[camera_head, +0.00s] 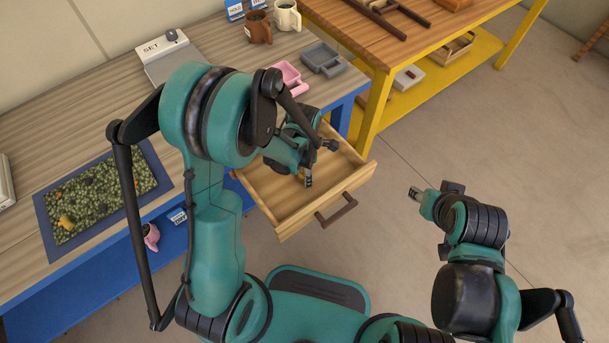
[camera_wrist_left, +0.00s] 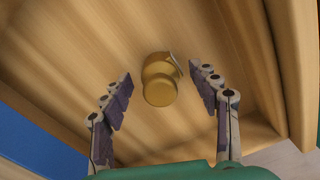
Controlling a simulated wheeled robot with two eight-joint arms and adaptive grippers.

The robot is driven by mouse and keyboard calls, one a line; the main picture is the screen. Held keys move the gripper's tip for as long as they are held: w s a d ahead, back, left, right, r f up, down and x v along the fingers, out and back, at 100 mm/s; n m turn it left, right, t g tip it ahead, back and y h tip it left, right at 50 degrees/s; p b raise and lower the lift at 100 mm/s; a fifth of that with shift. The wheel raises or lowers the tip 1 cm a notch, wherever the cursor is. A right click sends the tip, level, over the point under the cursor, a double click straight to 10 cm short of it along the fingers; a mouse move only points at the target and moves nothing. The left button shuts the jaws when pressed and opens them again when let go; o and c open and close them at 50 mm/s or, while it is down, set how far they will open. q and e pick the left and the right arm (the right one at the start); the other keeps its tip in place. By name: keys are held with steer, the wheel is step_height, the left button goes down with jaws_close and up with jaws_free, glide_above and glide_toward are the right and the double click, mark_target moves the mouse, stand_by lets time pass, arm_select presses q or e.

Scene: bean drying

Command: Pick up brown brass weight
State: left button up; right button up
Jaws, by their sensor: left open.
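The brass weight (camera_wrist_left: 160,82) is golden brown, with a round body and a narrower knob. In the left wrist view it lies on the wooden floor of the open drawer (camera_head: 285,221), between and a little beyond my left fingertips. My left gripper (camera_wrist_left: 160,92) is open, with a finger on each side of the weight and a gap to both. In the head view my left gripper (camera_head: 320,162) reaches down into the drawer, and the arm hides most of the weight. My right gripper (camera_head: 416,194) is over the floor at right; its finger opening is too small to tell.
The drawer's walls and its front with a dark handle (camera_head: 336,209) surround my left gripper closely. A pink tray (camera_head: 288,80), a grey tray (camera_head: 322,59) and mugs (camera_head: 258,27) stand on the bench behind. A bean tray (camera_head: 50,243) lies at left. Floor at right is free.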

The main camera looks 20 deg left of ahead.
arm_select(q)
steer(key=shift+r, duration=0.1)
steer(key=shift+c, duration=0.6)
jaws_close()
steer(key=shift+r+p, duration=0.35)
steer(key=shift+r, duration=0.15)
step_height(320, 180, up, 4)
steer(key=shift+f+p, duration=0.1)
steer(key=shift+p, duration=0.9)
steer(key=s+d+r+p, duration=0.1)
steer(key=s+d+r, duration=0.1)
steer(key=d, duration=0.1)
steer(key=s+d+r+p, duration=0.1)
steer(key=s+d+r, duration=0.1)
steer(key=d, duration=0.1)
steer(key=s+d+r+p, duration=0.1)
steer(key=s+d+r, duration=0.1)
steer(key=s+d, duration=0.1)
steer(key=shift+d+r, duration=0.1)
steer(key=shift+d, duration=0.05)
